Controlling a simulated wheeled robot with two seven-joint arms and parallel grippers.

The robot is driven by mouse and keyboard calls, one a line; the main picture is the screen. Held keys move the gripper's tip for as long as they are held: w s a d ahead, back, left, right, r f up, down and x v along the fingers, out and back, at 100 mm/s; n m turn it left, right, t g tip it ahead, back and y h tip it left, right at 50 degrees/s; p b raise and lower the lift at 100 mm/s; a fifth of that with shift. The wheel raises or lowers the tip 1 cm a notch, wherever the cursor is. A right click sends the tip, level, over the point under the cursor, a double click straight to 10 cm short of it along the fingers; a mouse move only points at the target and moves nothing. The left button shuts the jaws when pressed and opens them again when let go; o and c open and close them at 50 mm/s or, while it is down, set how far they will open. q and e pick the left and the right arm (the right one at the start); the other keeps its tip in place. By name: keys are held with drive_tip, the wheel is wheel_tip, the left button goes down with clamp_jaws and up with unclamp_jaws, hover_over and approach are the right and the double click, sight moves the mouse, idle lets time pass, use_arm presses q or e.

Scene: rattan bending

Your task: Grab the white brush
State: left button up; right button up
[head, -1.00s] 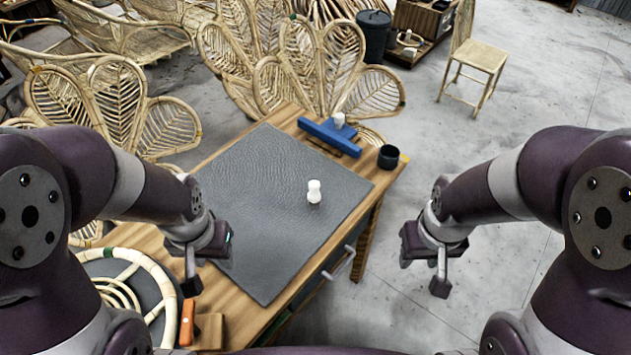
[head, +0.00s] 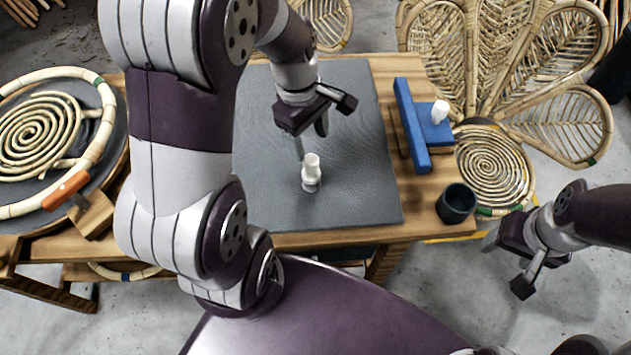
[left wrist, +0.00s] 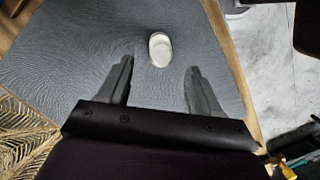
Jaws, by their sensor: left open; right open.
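The small white brush (head: 311,170) stands upright on the grey mat (head: 355,195) on the wooden table. In the left wrist view the white brush (left wrist: 160,49) shows from above, ahead of and between the fingertips. My left gripper (head: 311,138) is open and empty, just beyond the brush in the head view and above the mat; it also shows in the left wrist view (left wrist: 160,75). My right gripper (head: 508,265) is open and empty, off the table's right side over the floor.
A blue clamp-like tool (head: 412,125) with a white knob lies right of the mat. A dark cup (head: 456,203) stands at the table's right corner. A rattan coil (head: 40,130) and an orange-handled tool (head: 66,190) are at the left.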

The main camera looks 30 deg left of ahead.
sight(310, 159)
use_arm(q)
drive_tip(key=f, duration=0.3)
drive_tip(key=f+b, duration=0.1)
drive_tip(key=f, duration=0.2)
drive_tip(key=d+f, duration=0.1)
drive_tip(key=f, duration=0.2)
drive_tip(key=shift+s+b, duration=0.2)
drive_tip(key=shift+b, duration=0.1)
drive_tip(key=shift+a+r, duration=0.1)
drive_tip(key=c, duration=1.2)
